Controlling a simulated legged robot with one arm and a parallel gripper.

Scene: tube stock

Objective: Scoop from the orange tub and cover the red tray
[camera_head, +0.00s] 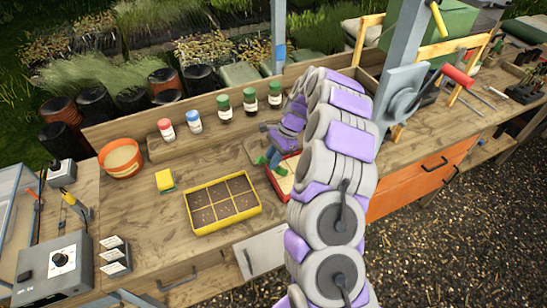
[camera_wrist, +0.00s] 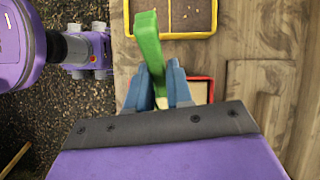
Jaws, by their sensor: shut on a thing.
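The orange tub (camera_head: 122,159) stands at the left of the bench in the head view, with pale grainy material inside. The red tray (camera_head: 273,184) lies near the middle, partly hidden by my arm; pale material shows in it. Its red rim (camera_wrist: 212,91) also shows in the wrist view behind my gripper. My gripper (camera_wrist: 158,80) has blue fingers shut on a green scoop (camera_wrist: 149,42). In the head view my gripper (camera_head: 267,158) is over or beside the red tray's far left edge. I cannot tell whether the scoop carries anything.
A yellow tray (camera_head: 191,211) with soil-filled compartments lies left of the red tray. A yellow-green sponge (camera_head: 165,180) sits between tub and yellow tray. Red, blue and green-capped bottles (camera_head: 223,107) stand along the back shelf. A grey device (camera_head: 51,265) stands front left.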

